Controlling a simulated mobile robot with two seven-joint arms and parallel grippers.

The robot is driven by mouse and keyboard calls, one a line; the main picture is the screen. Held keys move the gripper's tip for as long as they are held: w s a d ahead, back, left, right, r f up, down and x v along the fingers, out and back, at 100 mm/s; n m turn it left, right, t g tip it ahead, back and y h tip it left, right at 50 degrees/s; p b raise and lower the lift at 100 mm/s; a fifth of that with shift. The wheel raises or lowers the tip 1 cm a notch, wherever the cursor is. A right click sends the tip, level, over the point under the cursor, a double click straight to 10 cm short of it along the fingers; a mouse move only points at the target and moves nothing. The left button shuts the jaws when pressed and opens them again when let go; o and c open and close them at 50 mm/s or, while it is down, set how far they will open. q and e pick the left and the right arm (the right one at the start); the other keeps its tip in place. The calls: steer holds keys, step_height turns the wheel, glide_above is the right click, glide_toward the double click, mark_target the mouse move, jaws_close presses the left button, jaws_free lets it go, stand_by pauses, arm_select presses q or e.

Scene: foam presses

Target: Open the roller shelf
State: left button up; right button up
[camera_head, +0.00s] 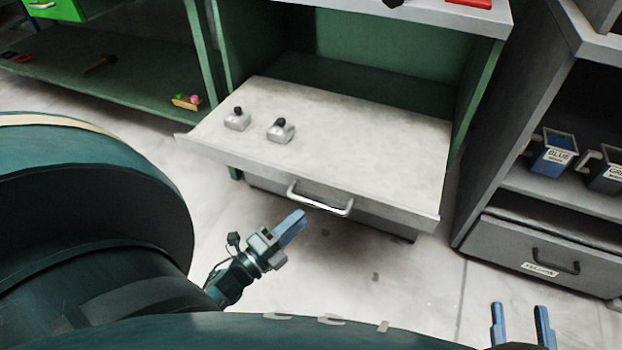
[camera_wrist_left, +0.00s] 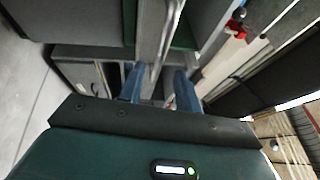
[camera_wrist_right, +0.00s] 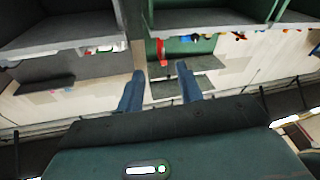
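The roller shelf (camera_head: 360,150) is a pale board in the green cabinet, sticking out of the front. Its curved metal handle (camera_head: 320,208) is at the front edge. My left gripper (camera_head: 292,226) is just in front of and below the handle, its blue fingers apart and empty. In the left wrist view the handle (camera_wrist_left: 168,45) shows ahead of and between the open fingers (camera_wrist_left: 158,86); I cannot tell whether they touch it. My right gripper (camera_head: 520,322) is open and empty at the lower right, away from the shelf; its spread fingers also show in the right wrist view (camera_wrist_right: 160,88).
Two small grey blocks with black knobs (camera_head: 237,120) (camera_head: 281,131) sit on the shelf. A green shelf (camera_head: 110,85) stands at left. Floor before the shelf is clear.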

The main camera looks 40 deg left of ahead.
arm_select(q)
steer(key=v, duration=0.6)
steer(key=shift+s, duration=0.3)
arm_select(e)
steer(key=shift+d+f, duration=0.2)
steer(key=shift+f, duration=0.1)
steer(key=shift+s+r, duration=0.1)
